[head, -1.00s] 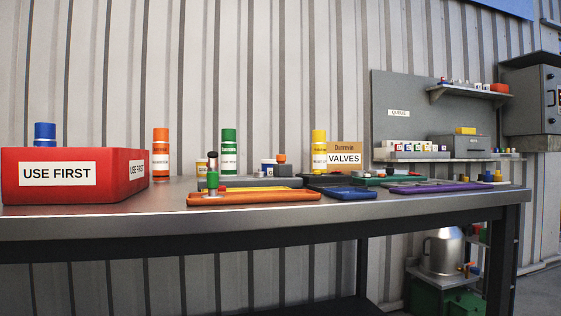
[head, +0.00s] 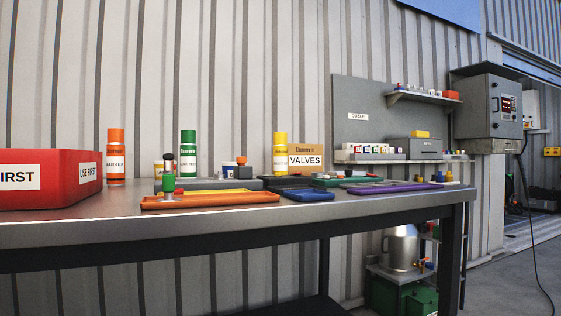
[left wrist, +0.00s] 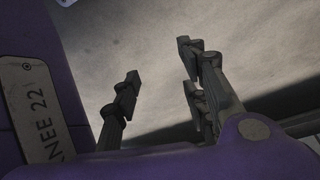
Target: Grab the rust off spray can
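Three spray cans stand upright on the metal workbench (head: 350,213) in the head view: an orange can (head: 116,157), a green can (head: 188,154) and a yellow can (head: 280,154). The orange label seems to read "MARKER" and the green one "LEAK TEST". The yellow can's label is too small to read, and I see no can that I can read as rust off. My left gripper (left wrist: 160,63) shows only in the left wrist view. Its fingers are apart with nothing between them, over bare grey floor. My right gripper is not in view.
A red "USE FIRST" bin (head: 60,188) fills the bench's left end. Orange (head: 225,199), blue (head: 309,196) and purple (head: 395,188) trays lie along the bench. A "VALVES" box (head: 305,156) stands beside the yellow can. A grey cabinet (head: 487,103) hangs at right.

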